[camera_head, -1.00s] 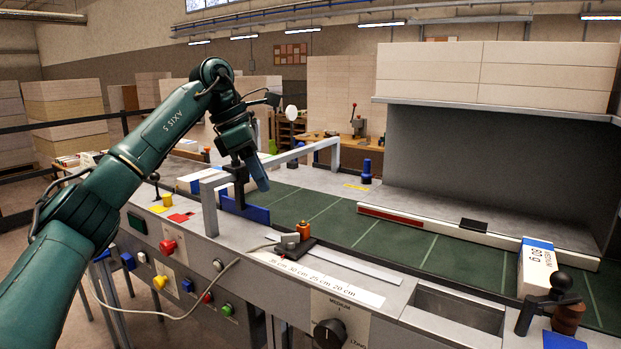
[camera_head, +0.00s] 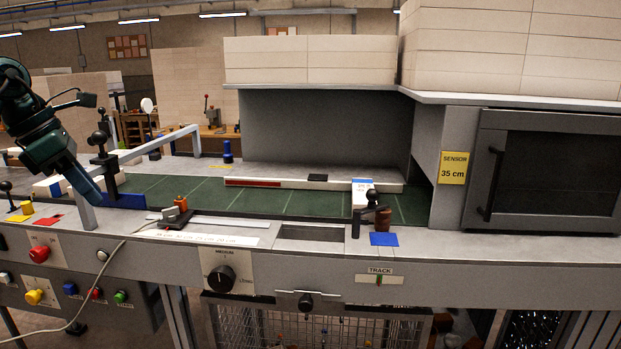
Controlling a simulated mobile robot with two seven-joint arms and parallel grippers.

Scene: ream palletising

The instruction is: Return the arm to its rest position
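My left arm comes in at the far left edge, and its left gripper (camera_head: 90,188) hangs over the left end of the machine, beside the grey metal frame. Blue-grey finger surfaces show, seen from the side, so I cannot tell whether they are open or shut. No ream shows in them. My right arm and gripper are not in view. A white ream with a blue band (camera_head: 361,193) lies on the green belt (camera_head: 270,198) near its right end, well apart from my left gripper.
The grey arch frame (camera_head: 150,148) and a black-knobbed post stand close to my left gripper. A dark-windowed cabinet (camera_head: 545,170) with a yellow sensor sign (camera_head: 453,168) stands at right. The middle of the belt is clear.

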